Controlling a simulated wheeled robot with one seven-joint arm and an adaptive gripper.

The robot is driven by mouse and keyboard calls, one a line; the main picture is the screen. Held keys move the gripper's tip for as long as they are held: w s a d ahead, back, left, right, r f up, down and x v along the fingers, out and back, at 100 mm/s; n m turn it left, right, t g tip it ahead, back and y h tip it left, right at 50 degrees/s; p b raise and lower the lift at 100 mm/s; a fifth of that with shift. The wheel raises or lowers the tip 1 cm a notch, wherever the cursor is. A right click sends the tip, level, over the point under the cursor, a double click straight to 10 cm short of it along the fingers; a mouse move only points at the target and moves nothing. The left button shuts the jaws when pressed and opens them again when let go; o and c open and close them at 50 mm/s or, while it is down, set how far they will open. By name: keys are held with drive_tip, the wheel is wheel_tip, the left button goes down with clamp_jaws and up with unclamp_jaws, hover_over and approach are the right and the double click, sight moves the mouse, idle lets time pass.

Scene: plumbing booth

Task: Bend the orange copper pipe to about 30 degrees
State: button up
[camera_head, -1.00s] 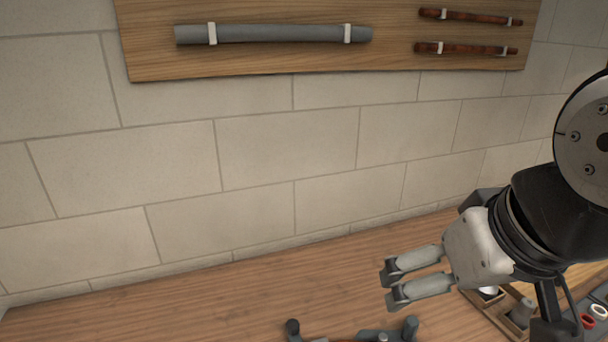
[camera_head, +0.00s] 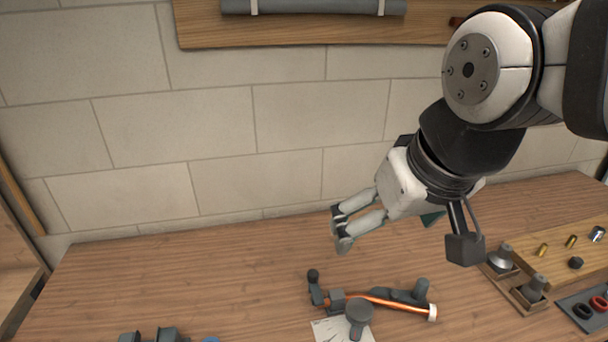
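The orange copper pipe (camera_head: 388,301) lies on the workbench in the lower middle of the head view, with a white ring at its right end. It looks straight and sits along a dark grey bending tool (camera_head: 412,293) with upright knobs. Its left end goes into the tool's grey parts, so that stretch is hidden. My gripper (camera_head: 339,229) is above and behind the pipe, apart from it. Its two fingers point down and left, with a small gap between them and nothing visible in it.
A white marked sheet (camera_head: 330,328) lies under a grey round knob (camera_head: 359,312). On the right are a wooden board (camera_head: 560,252) with small fittings and a dark tray (camera_head: 578,318) with rings. Grey parts (camera_head: 150,335) stand at the bottom left. The left bench top is clear.

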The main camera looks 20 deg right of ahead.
drive_tip(key=w+d+f+m+g, duration=0.1)
drive_tip(key=w+d+f+m, duration=0.15)
drive_tip(key=w+d, duration=0.35)
drive_tip(key=m+g+p, duration=0.3)
drive_tip(key=m+g, duration=0.1)
hover_over(424, 281)
drive_tip(key=f, duration=2.7)
drive_tip(key=shift+a, duration=0.2)
drive_tip(key=shift+d+f, duration=0.2)
drive_tip(key=shift+f, duration=0.4)
drive_tip(key=shift+f+b, duration=1.1)
drive_tip(key=shift+f, duration=2.7)
drive_tip(key=shift+c, duration=0.3)
drive_tip(key=c, duration=1.5)
